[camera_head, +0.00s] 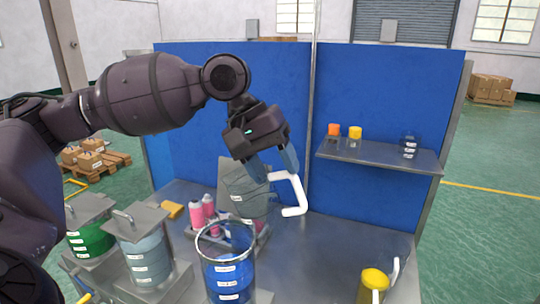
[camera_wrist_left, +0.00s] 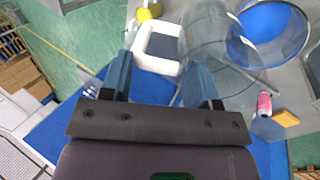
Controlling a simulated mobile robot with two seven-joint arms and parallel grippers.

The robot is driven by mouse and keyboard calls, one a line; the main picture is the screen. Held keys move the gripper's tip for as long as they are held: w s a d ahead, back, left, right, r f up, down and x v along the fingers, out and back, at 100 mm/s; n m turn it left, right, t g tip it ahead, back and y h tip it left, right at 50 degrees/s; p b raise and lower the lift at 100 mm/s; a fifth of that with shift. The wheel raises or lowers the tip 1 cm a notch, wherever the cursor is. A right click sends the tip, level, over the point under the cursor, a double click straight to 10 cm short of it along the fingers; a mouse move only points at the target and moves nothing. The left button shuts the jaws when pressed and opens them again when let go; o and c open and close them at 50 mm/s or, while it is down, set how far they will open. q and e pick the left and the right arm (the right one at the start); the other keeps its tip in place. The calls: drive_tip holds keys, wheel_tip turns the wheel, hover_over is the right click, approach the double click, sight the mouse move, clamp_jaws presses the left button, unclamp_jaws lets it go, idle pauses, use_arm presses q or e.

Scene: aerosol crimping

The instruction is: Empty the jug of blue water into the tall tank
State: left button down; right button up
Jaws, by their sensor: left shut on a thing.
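My left gripper (camera_head: 275,165) is shut on the white handle (camera_head: 293,194) of a clear jug (camera_head: 240,188) and holds it in the air. The jug is tilted, its body to the left of the handle, behind and above the tall tank. No blue shows clearly inside the jug. The tall tank (camera_head: 228,268) is a clear cylinder with white labels and blue liquid inside, standing at the front of the table. In the left wrist view the jug (camera_wrist_left: 207,32) lies close beside the tank's round rim (camera_wrist_left: 268,62), and my left gripper (camera_wrist_left: 160,80) is at the handle. My right gripper is out of view.
Lidded tanks of green (camera_head: 90,238) and pale blue-grey (camera_head: 147,258) stand left of the tall tank. Pink bottles (camera_head: 197,215) stand behind it. A yellow jug (camera_head: 373,284) is at the front right. A shelf (camera_head: 380,155) juts from the blue panel. The table's right-middle is clear.

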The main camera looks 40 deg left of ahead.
sight(279, 204)
use_arm(q)
drive_tip(key=shift+d+y+p, duration=0.2)
drive_tip(key=shift+y+p, duration=0.2)
drive_tip(key=shift+p, duration=0.5)
drive_tip(key=shift+w+d+f+g+y, duration=0.1)
drive_tip(key=shift+d+f+g+y, duration=0.1)
drive_tip(key=shift+f+y, duration=0.2)
drive_tip(key=shift+w+d+f+g+y, duration=0.1)
drive_tip(key=shift+f+g+y, duration=0.1)
drive_tip(key=shift+f+y, duration=0.2)
drive_tip(key=shift+d+f+g+y, duration=0.1)
drive_tip(key=shift+f+g+y, duration=0.2)
drive_tip(key=shift+f+y, duration=0.7)
drive_tip(key=shift+y, duration=0.2)
drive_tip(key=shift+r, duration=1.95)
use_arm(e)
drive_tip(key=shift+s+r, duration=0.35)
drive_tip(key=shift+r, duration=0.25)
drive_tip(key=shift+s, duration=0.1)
